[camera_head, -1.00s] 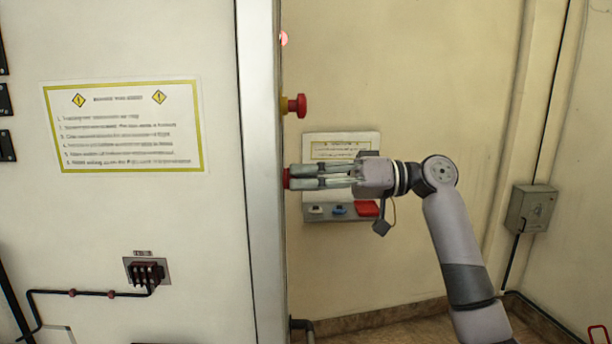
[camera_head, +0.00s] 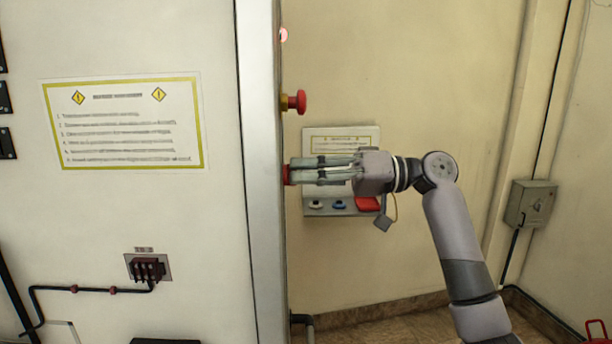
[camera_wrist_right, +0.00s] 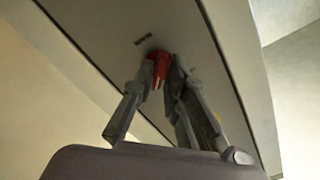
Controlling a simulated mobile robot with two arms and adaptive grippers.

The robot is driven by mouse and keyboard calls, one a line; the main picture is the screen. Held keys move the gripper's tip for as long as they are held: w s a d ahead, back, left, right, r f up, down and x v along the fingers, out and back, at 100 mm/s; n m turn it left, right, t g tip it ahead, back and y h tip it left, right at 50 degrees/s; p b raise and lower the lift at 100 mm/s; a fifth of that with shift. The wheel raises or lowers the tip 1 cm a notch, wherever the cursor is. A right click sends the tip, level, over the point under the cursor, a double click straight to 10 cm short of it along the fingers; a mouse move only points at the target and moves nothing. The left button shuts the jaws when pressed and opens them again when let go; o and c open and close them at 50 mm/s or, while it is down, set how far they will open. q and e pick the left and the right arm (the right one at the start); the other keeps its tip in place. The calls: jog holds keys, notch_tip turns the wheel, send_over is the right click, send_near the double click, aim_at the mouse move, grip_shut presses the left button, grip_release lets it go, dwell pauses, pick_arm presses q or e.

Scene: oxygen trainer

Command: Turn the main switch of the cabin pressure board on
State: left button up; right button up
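The board is a pale cabinet with a grey edge (camera_head: 262,230) at the left of the head view. A red switch (camera_head: 286,174), which I take as the main switch, sticks out of its narrow right side. My right gripper (camera_head: 294,170) reaches it from the right, fingers level. In the right wrist view the red switch (camera_wrist_right: 160,68) sits between the fingertips (camera_wrist_right: 163,75), which appear closed on its two sides. The fingers partly hide the switch, and its marked position cannot be read. My left gripper is not in view.
A panel with small blue and red parts (camera_head: 340,138) hangs on the wall behind the hand. A grey box (camera_head: 531,204) is on the right wall. Open room lies right of the cabinet.

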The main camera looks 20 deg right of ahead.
jog(key=shift+o, duration=1.4)
jog(key=v, duration=1.2)
